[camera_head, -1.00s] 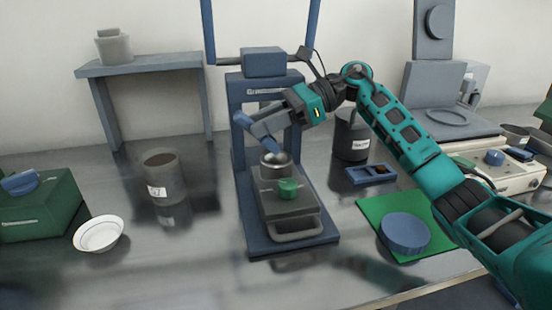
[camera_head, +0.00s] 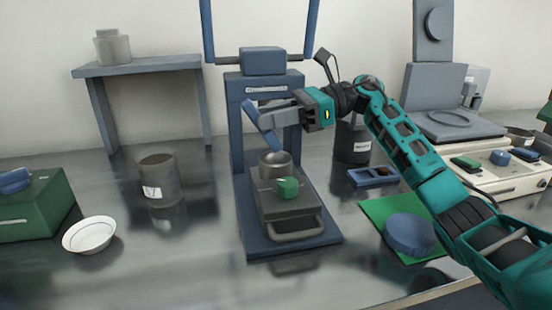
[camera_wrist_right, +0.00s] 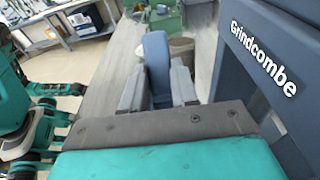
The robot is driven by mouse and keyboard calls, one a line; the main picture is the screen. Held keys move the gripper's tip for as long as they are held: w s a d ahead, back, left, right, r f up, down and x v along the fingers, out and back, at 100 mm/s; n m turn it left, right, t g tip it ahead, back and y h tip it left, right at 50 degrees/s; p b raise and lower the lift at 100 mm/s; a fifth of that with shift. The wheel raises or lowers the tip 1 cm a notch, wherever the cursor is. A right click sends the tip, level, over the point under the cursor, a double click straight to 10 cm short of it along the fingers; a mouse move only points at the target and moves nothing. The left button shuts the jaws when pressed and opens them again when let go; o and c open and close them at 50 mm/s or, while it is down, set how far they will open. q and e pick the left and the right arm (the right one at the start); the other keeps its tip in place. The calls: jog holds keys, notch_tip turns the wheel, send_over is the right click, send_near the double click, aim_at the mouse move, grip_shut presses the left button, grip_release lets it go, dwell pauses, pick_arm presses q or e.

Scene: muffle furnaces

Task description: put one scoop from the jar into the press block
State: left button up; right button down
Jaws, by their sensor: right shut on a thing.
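My right gripper (camera_head: 284,114) is shut on a blue scoop (camera_head: 262,127), held slanted in front of the press. The scoop's lower end is just above a round metal cup (camera_head: 277,165) on the press base; I cannot tell whether they touch. In the right wrist view the blue handle (camera_wrist_right: 157,62) stands between the two grey fingers. A green knob (camera_head: 288,188) sits on the grey block (camera_head: 290,206) in front of the cup. A grey-brown open jar (camera_head: 160,180) with a label stands left of the press. The scoop's contents are not visible. My left gripper is not in view.
The blue press frame (camera_head: 237,130) encloses the cup at both sides. A dark labelled jar (camera_head: 352,140) and a small blue tray (camera_head: 372,176) are to the right. A white bowl (camera_head: 89,235) and a green box (camera_head: 40,207) are at left. The front-left table is clear.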

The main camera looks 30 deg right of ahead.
jog(key=shift+f, duration=0.1)
jog(key=shift+w, duration=0.2)
jog(key=shift+d, duration=0.1)
jog(key=shift+s+f+b, duration=0.1)
jog(key=shift+s+b, duration=0.25)
jog(key=shift+b, duration=0.05)
jog(key=shift+s, duration=0.25)
jog(key=shift+w, duration=0.1)
